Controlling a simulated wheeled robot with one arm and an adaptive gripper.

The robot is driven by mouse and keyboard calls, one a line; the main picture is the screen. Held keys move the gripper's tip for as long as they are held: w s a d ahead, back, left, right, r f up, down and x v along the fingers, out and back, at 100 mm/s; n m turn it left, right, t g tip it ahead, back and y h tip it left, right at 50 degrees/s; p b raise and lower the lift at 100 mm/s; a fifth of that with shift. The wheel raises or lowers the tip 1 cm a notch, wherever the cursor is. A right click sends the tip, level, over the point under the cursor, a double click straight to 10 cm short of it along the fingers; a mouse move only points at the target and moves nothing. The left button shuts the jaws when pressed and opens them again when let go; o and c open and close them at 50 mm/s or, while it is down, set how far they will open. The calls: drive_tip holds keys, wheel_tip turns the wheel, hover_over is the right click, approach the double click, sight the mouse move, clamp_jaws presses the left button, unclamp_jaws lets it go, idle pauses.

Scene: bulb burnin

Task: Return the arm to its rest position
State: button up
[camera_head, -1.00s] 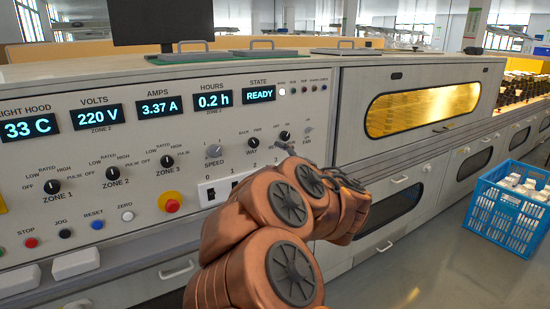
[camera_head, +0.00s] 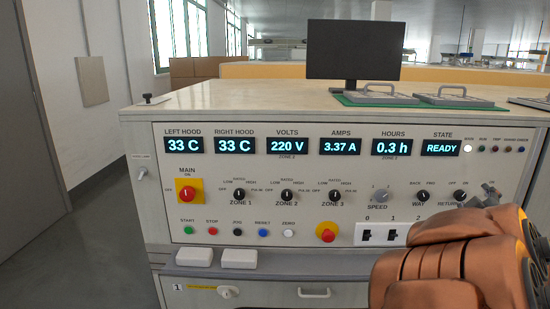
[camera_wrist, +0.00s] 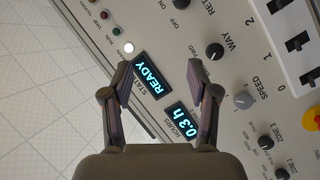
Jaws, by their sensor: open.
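My gripper (camera_wrist: 160,78) is open in the wrist view, with its two fingers spread apart and nothing between them. Beyond the fingers is the control panel, with the READY display (camera_wrist: 154,75) and the hours display (camera_wrist: 185,123) reading 0.3 h; I cannot tell the exact gap. In the head view my copper-coloured arm fills the lower right and covers part of the panel (camera_head: 340,170). A small grey part of my gripper shows near the return knob, but its fingers are not clear there.
The panel carries a red main switch (camera_head: 187,192), zone knobs (camera_head: 287,195), a red stop button (camera_head: 328,232) and rocker switches (camera_head: 380,234). A monitor (camera_head: 352,50) and trays (camera_head: 378,93) stand on the bench top. Open floor (camera_head: 105,240) lies at the left.

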drive_tip(key=s+a+m+g+y+p, duration=0.5)
drive_tip(key=s+a+g+p, duration=1.1)
drive_tip(key=s+a, duration=1.4)
drive_tip(key=s+y+p, duration=0.2)
drive_tip(key=s+p, duration=0.1)
drive_tip(key=shift+a+g+y, duration=0.3)
drive_tip(key=shift+a+y, duration=0.05)
drive_tip(key=shift+y, duration=0.05)
